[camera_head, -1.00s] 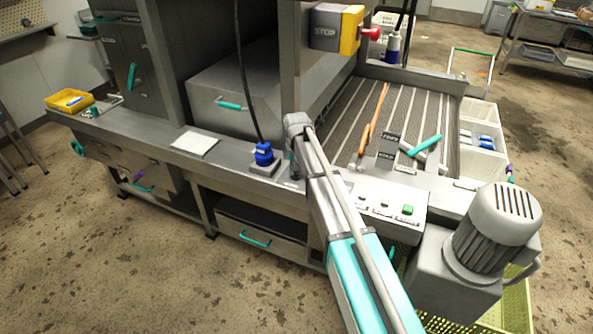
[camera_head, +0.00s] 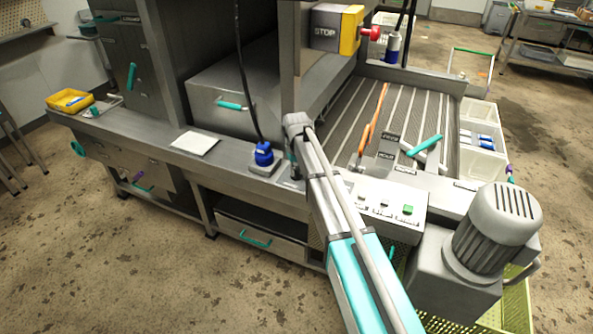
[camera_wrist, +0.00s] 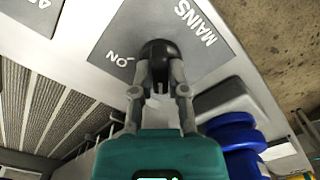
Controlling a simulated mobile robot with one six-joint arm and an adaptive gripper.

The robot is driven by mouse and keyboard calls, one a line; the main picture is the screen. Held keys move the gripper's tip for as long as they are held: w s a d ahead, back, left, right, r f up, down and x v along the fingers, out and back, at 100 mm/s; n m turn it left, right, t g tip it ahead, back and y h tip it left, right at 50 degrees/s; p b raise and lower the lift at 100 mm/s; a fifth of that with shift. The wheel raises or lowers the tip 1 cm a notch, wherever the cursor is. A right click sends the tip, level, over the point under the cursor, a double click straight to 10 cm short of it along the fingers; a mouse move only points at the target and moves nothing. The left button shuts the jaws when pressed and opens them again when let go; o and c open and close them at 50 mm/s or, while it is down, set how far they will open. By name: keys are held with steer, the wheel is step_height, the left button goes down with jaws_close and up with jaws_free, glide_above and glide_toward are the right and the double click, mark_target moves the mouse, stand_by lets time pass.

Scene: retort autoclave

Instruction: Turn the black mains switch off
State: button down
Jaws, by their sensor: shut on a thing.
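The black mains switch (camera_wrist: 156,50) shows in the wrist view on a grey plate (camera_wrist: 200,45) lettered MAINS and ON. My gripper (camera_wrist: 156,72) is shut on the switch knob, with one finger on each side of it. The fingers hide part of the knob, and I cannot tell which setting it points to. In the head view my arm covers the switch and my gripper, beside the blue plug.
A blue plug (camera_head: 264,153) with a black cable stands close to the left of my arm; it also shows in the wrist view (camera_wrist: 236,140). A panel of push buttons (camera_head: 385,207) and a grey motor (camera_head: 492,232) are to the right. A STOP box (camera_head: 328,31) hangs above.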

steer(key=c, duration=0.6)
jaws_free()
steer(key=shift+c, duration=0.2)
steer(key=shift+m, duration=0.4)
